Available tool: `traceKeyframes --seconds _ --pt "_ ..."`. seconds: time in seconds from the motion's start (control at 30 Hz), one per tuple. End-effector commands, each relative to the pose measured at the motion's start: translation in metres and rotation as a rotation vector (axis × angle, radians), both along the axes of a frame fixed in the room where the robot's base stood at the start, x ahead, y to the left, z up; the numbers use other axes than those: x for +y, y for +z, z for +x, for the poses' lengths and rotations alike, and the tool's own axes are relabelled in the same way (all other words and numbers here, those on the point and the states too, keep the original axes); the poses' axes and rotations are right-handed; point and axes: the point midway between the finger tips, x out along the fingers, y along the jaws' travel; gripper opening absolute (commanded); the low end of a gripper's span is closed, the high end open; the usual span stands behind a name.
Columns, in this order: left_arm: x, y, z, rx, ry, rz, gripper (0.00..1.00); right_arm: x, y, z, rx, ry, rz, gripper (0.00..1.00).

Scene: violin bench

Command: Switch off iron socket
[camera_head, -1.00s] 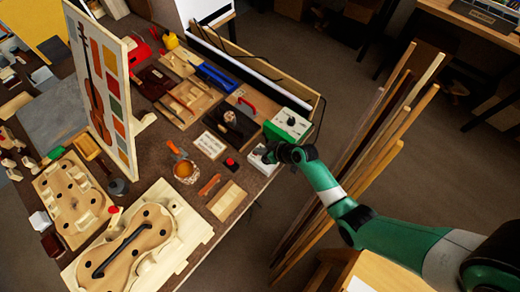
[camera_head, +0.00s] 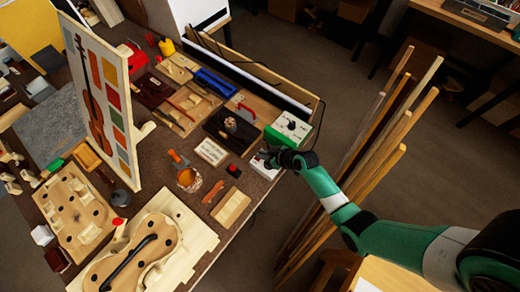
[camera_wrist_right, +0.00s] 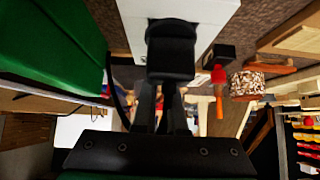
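A small white box (camera_head: 264,168), which looks like the iron socket, sits at the right edge of the bench. It also fills the top of the right wrist view (camera_wrist_right: 212,18). My right gripper (camera_head: 268,156) is at this box, with its fingertips over the box's top. I cannot tell whether the fingertips touch the box. My left gripper is not in view.
A green box with a white top (camera_head: 291,128) stands close beside the socket. A black tray (camera_head: 215,140), a small black block with a red button (camera_head: 233,170) and an orange-handled tool (camera_head: 178,158) lie nearby. Long wooden strips (camera_head: 370,150) stand right of the bench.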

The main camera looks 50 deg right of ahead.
Motion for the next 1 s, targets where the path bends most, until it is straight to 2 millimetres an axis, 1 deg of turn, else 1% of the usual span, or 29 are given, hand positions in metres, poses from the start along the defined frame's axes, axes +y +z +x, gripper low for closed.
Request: traceKeyframes --seconds 0.03,0.27,0.4,0.47,0.57,0.63,0.67,0.7,0.83,0.87,0.9,1.0 --pt "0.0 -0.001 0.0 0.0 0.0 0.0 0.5 -0.001 -0.006 -0.004 0.014 0.0 0.001 0.0" --pt "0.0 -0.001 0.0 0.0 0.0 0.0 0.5 -0.001 -0.005 -0.004 0.015 0.0 0.0 0.0" --pt "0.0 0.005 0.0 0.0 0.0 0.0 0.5 -0.001 0.001 -0.004 0.014 0.001 -0.001 0.0" --pt "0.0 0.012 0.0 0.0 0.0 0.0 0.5 -0.001 0.009 -0.003 0.012 0.002 0.0 0.0" --pt "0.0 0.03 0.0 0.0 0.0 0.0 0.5 -0.001 0.031 0.0 0.008 0.006 0.0 0.0" --pt "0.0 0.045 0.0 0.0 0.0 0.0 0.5 0.0 0.049 0.002 0.005 0.009 0.0 0.0" --pt "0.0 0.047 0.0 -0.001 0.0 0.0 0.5 -0.001 0.052 -0.002 0.005 0.008 0.001 0.0" --pt "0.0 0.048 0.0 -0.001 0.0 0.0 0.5 -0.003 0.056 -0.011 0.005 0.005 0.002 0.0" --pt "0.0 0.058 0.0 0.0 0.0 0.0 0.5 -0.006 0.078 -0.033 0.002 0.004 0.001 0.0" --pt "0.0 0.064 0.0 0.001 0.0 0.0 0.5 -0.006 0.085 -0.038 0.003 0.006 0.001 0.0" --pt "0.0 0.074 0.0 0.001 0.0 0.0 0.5 -0.008 0.094 -0.044 0.004 0.004 0.002 0.0" --pt "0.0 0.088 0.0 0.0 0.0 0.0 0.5 -0.009 0.106 -0.056 0.003 0.004 0.003 0.0"
